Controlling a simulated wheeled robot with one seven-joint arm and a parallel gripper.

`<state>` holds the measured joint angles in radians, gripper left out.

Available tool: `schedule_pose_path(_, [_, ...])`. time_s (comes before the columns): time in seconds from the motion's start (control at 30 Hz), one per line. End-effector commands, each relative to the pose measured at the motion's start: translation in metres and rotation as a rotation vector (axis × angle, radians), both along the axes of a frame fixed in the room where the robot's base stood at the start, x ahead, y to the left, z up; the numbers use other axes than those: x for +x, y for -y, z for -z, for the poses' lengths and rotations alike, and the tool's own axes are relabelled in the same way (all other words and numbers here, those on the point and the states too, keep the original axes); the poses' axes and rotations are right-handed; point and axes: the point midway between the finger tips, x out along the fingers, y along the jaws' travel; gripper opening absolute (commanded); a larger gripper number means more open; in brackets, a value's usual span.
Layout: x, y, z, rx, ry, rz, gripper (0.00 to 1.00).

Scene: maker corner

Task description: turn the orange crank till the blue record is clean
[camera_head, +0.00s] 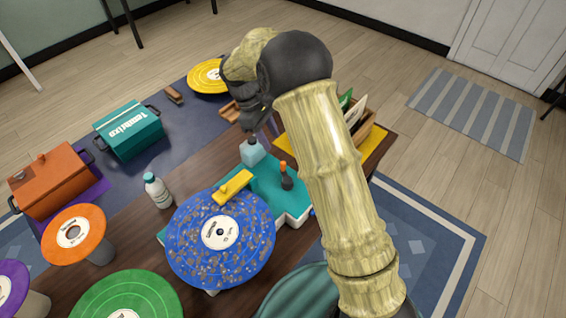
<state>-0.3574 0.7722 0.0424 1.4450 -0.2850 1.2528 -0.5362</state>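The blue record (190,235) lies on a teal cleaning machine (266,186), its face covered in brown specks around a white label. A yellow pad or brush (233,187) rests across the record's far edge. The orange crank (284,168), with an orange tip on a dark post, stands on the teal base right of the pad. My gripper (251,118) is the dark end of my arm, beyond the crank and up-left of it, apart from it. Its fingers are hard to make out, and I cannot tell whether they are open. My arm crosses right of the machine.
A pale blue bottle (252,152) stands close below my gripper. A white bottle (157,190) stands left of the record. Orange (92,228), green (150,285) and yellow (205,78) records, a teal box (128,135), an orange box (50,182) and a wooden crate (362,132) surround it.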

Motion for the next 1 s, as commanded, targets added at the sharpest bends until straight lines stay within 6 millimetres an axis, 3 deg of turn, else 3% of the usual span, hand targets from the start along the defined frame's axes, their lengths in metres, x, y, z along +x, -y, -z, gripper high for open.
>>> schedule_pose_path(0.6, [-0.020, 0.035, 0.096, -0.001, -0.002, 0.002, 0.39])
schedule_pose_path(1.0, [-0.021, 0.039, 0.104, 0.001, 0.001, 0.003, 0.39])
